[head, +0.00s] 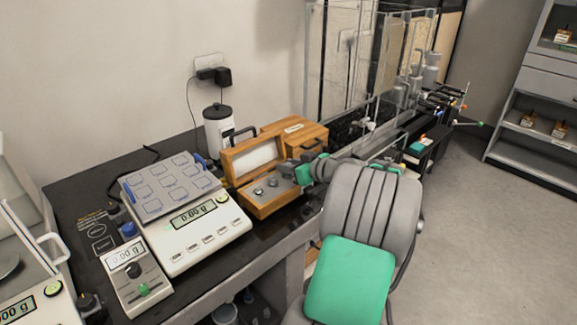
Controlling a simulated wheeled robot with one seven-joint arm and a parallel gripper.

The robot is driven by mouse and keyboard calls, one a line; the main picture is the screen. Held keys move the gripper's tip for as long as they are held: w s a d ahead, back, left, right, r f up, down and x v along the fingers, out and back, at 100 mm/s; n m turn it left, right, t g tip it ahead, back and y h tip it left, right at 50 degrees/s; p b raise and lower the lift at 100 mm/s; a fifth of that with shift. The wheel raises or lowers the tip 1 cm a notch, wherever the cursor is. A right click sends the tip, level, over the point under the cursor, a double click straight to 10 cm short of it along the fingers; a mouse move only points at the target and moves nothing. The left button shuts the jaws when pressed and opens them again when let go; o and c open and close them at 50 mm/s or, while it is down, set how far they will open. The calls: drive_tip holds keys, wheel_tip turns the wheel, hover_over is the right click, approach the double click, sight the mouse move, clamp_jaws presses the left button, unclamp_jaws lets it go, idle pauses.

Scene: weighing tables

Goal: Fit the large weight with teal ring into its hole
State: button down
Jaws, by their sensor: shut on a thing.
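An open wooden box (262,208) stands on the dark table, its lid tilted up at the back. Two grey metal weights show in the box, a nearer one (259,191) and one to its right (273,182). My gripper (286,168) reaches in from the right, over the right part of the box. It is shut on a weight, which is mostly hidden by the fingers at this size. I cannot make out a teal ring on it; the green patches there look like my arm. The hole is hidden or too small to see.
A second wooden box (305,132) stands close behind. A balance (203,245) with a grey tray of pads is left of the open box, with a small display unit (137,275) beside it. A white canister (218,135) stands behind. Glass panels (340,60) rise at the back.

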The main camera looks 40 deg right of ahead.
drive_tip(key=shift+f+b, duration=0.55)
drive_tip(key=shift+f, duration=0.05)
drive_tip(key=c, duration=1.2)
unclamp_jaws()
drive_tip(key=shift+o, duration=0.2)
